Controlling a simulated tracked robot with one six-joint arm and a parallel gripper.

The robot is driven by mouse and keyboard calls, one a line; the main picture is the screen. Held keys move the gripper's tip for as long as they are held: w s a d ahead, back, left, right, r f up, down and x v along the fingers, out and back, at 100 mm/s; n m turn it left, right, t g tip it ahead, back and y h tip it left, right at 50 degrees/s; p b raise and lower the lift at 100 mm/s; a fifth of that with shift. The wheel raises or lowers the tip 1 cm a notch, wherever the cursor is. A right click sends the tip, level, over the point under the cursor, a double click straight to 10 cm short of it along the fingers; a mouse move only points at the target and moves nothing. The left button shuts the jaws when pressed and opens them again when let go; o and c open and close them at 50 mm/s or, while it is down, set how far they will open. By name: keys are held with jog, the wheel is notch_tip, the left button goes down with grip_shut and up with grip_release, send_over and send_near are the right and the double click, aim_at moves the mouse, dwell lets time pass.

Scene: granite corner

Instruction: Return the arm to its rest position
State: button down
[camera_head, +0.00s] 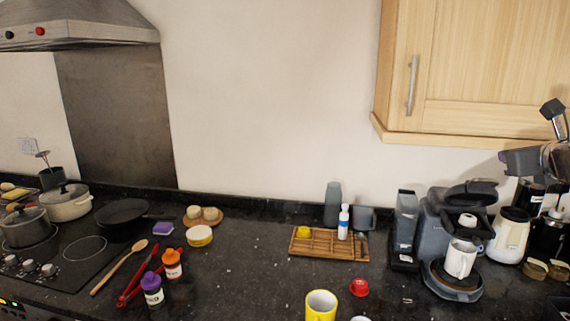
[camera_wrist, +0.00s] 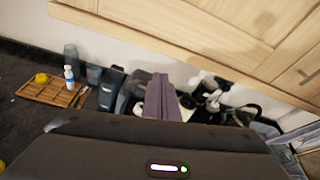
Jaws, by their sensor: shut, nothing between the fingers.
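My gripper (camera_wrist: 162,98) shows in the wrist view with its two purple fingers together and nothing between them. In the head view my gripper (camera_head: 505,156) is at the right edge, raised above the counter and below the wooden wall cabinet. It points left, in front of the wall and above the coffee machine (camera_head: 462,235) and the cream kettle-like container (camera_head: 511,235). Most of my arm is outside the head view.
The wall cabinet (camera_head: 480,70) hangs close above; its edge also crosses the wrist view (camera_wrist: 200,50). A wooden tray (camera_head: 330,252), a yellow mug (camera_head: 320,306) and a red lid (camera_head: 359,288) stand on the dark counter. The air left of my gripper is clear.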

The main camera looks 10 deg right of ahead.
jog(key=s+a+f+n+g+y, duration=0.2)
jog(key=s+a+f+n+g, duration=0.1)
jog(key=a+f+n, duration=0.5)
jog(key=s+a+f+n+g+y, duration=0.2)
jog(key=s+a+f+n, duration=0.1)
jog(key=a+f+n, duration=0.55)
jog(key=s+a+f+n+g, duration=0.1)
jog(key=s+a+f+n, duration=0.3)
jog(key=a+n, duration=0.3)
jog(key=s+a+f+n+g, duration=0.1)
jog(key=s+a+f+n, duration=0.2)
jog(key=s+a+n, duration=0.2)
jog(key=s+a+f+n+g+y, duration=0.1)
jog(key=s+a+f+n, duration=0.3)
jog(key=a+n, duration=0.5)
jog(key=shift+s+a+f, duration=0.35)
jog(key=shift+s+a, duration=0.35)
jog(key=shift+a, duration=0.55)
jog(key=shift+d, duration=0.1)
